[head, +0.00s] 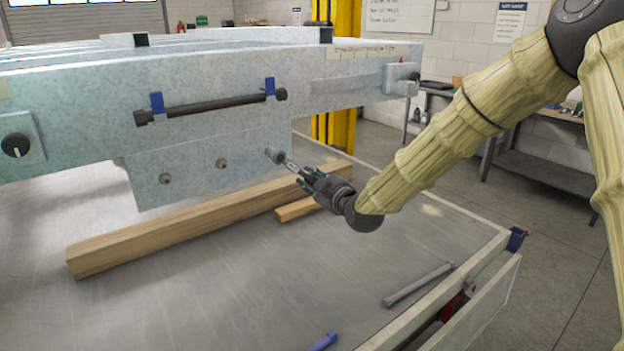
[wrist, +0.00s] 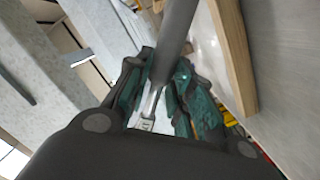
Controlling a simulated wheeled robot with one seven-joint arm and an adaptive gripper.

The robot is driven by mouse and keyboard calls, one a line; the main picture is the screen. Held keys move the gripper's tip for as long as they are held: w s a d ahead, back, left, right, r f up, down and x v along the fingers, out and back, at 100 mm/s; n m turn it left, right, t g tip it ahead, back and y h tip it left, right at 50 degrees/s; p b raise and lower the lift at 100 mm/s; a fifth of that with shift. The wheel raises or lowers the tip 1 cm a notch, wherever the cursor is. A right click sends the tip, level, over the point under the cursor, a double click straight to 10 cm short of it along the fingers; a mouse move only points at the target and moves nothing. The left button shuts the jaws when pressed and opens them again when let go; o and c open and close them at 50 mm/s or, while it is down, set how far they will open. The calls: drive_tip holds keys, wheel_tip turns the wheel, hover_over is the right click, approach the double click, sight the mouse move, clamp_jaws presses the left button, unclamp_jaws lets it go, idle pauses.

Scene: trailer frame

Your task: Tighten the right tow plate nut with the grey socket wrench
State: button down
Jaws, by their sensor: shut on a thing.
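The galvanized tow plate (head: 190,190) hangs below the trailer frame's beam. My gripper (head: 308,178) is in front of the plate's right side, shut on the grey socket wrench (head: 289,163). The wrench's end reaches the plate where the right nut would be; that nut is hidden, and I cannot tell whether the socket is fully seated on it. In the wrist view the grey wrench (wrist: 175,45) runs between the dark green fingers of my gripper (wrist: 160,85).
A long timber (head: 170,232) and a short wood block (head: 297,209) lie on the grey table under the plate. A grey bar (head: 418,284) and a blue-handled tool (head: 323,341) lie nearer. A dark rail (head: 215,105) is fixed to the beam. The table's front middle is clear.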

drive_tip(key=shift+s+a+f+m, duration=0.15)
drive_tip(key=shift+a+f+m, duration=0.1)
drive_tip(key=shift+f+m, duration=0.05)
drive_tip(key=shift+s+a+f+m, duration=0.45)
drive_tip(key=shift+a+f+m, duration=0.15)
drive_tip(key=shift+m, duration=0.2)
drive_tip(key=shift+s+a+f+m+g+b, duration=0.3)
drive_tip(key=shift+s+a+f+m+b, duration=0.15)
drive_tip(key=shift+a+m, duration=0.3)
drive_tip(key=shift+s+y, duration=0.1)
drive_tip(key=shift+y, duration=0.2)
drive_tip(key=shift+s+a+f+m, duration=0.25)
drive_tip(key=shift+s+a+m, duration=0.2)
drive_tip(key=shift+a+m, duration=0.3)
drive_tip(key=shift+s, duration=0.1)
